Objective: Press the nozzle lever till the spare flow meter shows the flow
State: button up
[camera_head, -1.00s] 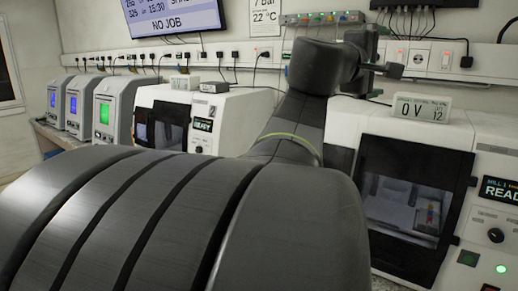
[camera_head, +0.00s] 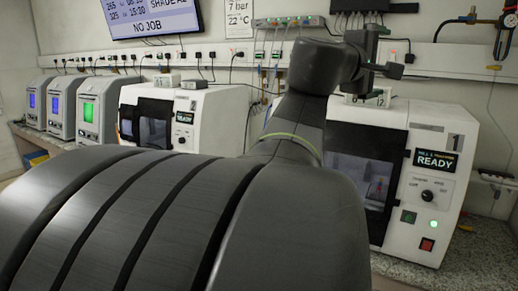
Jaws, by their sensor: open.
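I cannot make out a nozzle lever or a flow meter for certain. A dark fitting with pipework (camera_head: 505,38) is on the wall at the top right, cut off by the picture edge. A small orange piece (camera_head: 494,67) and a thin line hang below it. My gripper (camera_head: 393,70) is small and dark at the end of my arm, in front of the wall and above the right-hand mill. It is open, and nothing shows in it. My arm hides much of the middle and lower left.
A white mill reading READY (camera_head: 437,161) stands on the speckled bench (camera_head: 480,245) at right. Another white machine (camera_head: 212,118) stands left of my arm. Several grey units (camera_head: 97,105) line the far left. A wall trunking (camera_head: 450,60) runs behind.

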jog(key=s+a+f+m+g+y+p, duration=0.1)
jog(key=s+a+f+g+y, duration=0.15)
jog(key=f, duration=0.65)
jog(key=s+a+f+m+g+y+p, duration=0.1)
jog(key=a+f+m+y+p, duration=0.15)
jog(key=f, duration=0.65)
jog(key=s+a+f+m+g+y+p, duration=0.1)
jog(key=s+a+f+y, duration=0.15)
jog(key=f, duration=0.65)
jog(key=s+a+f+m+g+y+p, duration=0.1)
jog(key=s+a+f+g+y+p, duration=0.1)
jog(key=s+a+f, duration=0.3)
jog(key=s+a+f+m+g+y+p, duration=0.1)
jog(key=s+a+f+g+y, duration=0.3)
jog(key=s+f, duration=0.8)
jog(key=shift+s+a+f+m+g+p, duration=0.25)
jog(key=shift+s+a+m+g+p, duration=0.15)
jog(key=shift+s+a+m, duration=0.45)
jog(key=shift+w+a, duration=0.1)
